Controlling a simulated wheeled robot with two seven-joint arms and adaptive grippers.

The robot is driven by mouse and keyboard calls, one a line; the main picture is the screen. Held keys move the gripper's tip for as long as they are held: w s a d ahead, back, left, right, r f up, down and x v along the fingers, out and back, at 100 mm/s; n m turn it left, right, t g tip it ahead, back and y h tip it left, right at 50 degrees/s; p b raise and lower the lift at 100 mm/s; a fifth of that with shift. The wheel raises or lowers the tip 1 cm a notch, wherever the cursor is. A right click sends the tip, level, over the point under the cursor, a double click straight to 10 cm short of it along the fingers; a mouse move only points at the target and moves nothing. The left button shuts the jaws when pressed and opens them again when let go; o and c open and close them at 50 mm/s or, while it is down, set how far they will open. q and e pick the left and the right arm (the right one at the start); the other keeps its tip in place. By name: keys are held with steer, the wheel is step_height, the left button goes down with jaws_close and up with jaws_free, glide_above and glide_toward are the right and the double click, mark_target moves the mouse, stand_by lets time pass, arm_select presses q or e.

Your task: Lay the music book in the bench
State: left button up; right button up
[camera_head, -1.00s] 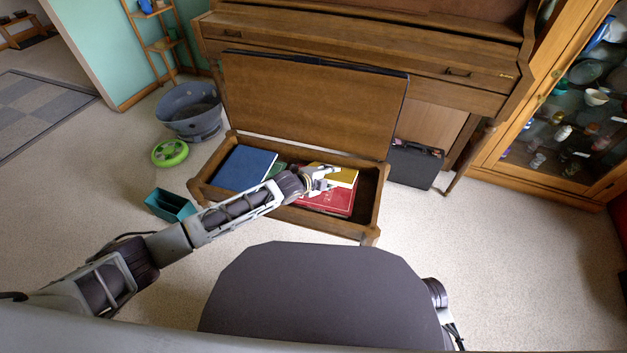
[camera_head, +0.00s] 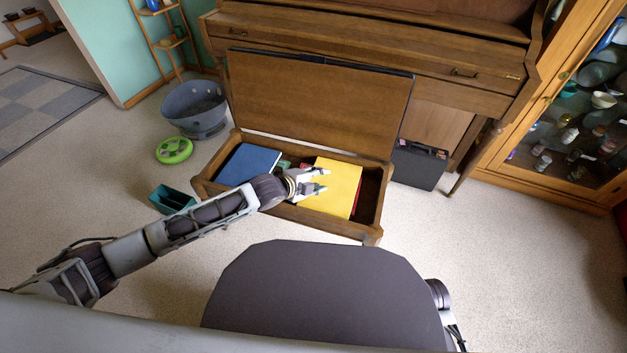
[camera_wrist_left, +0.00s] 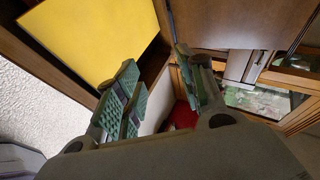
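The bench (camera_head: 313,218) stands open in front of the piano, its lid (camera_head: 315,105) raised and leaning back. A yellow book (camera_head: 335,188), which I take for the music book, lies in the bench on top of a red book (camera_head: 358,205), mostly covering it. The yellow book also shows in the left wrist view (camera_wrist_left: 85,35). My left gripper (camera_head: 323,180) is over the bench, at the left part of the yellow book in the head view. Its fingers (camera_wrist_left: 160,90) are apart with nothing between them.
A blue book (camera_head: 247,165) lies in the bench's left part. A teal box (camera_head: 172,200), a green ring-shaped object (camera_head: 174,150) and a grey tub (camera_head: 195,108) are on the floor at left. A black case (camera_head: 418,165) stands right of the bench.

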arm_select(q)
steer(key=shift+v, duration=1.1)
steer(key=shift+s+d, duration=0.1)
steer(key=shift+s, duration=0.05)
stand_by(0.5)
